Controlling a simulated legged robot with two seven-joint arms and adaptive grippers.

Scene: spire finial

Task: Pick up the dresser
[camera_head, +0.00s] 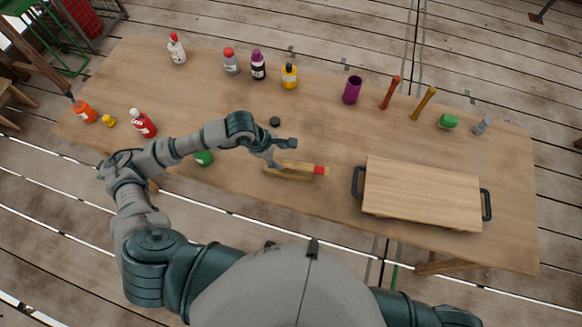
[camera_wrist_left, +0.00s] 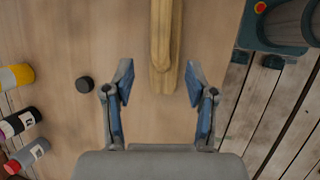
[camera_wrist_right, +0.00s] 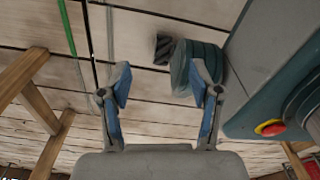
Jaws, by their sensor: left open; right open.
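The wooden dresser (camera_head: 290,174), a long pale block with a red end at its right, lies near the front edge of the table, left of the wooden board. My left gripper (camera_head: 283,153) is open just above it. In the left wrist view the dresser (camera_wrist_left: 162,45) runs lengthwise, with its near end between the open fingers (camera_wrist_left: 159,83); neither finger appears to touch it. My right gripper (camera_wrist_right: 160,83) is open and empty over the plank floor, away from the table. It is outside the head view.
A board with dark handles (camera_head: 420,192) stands right of the dresser. A dark round puck (camera_head: 275,122) lies behind the left gripper and a green item (camera_head: 204,158) to its left. Several bottles line the back and left. The table (camera_head: 330,130) is clear behind the dresser.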

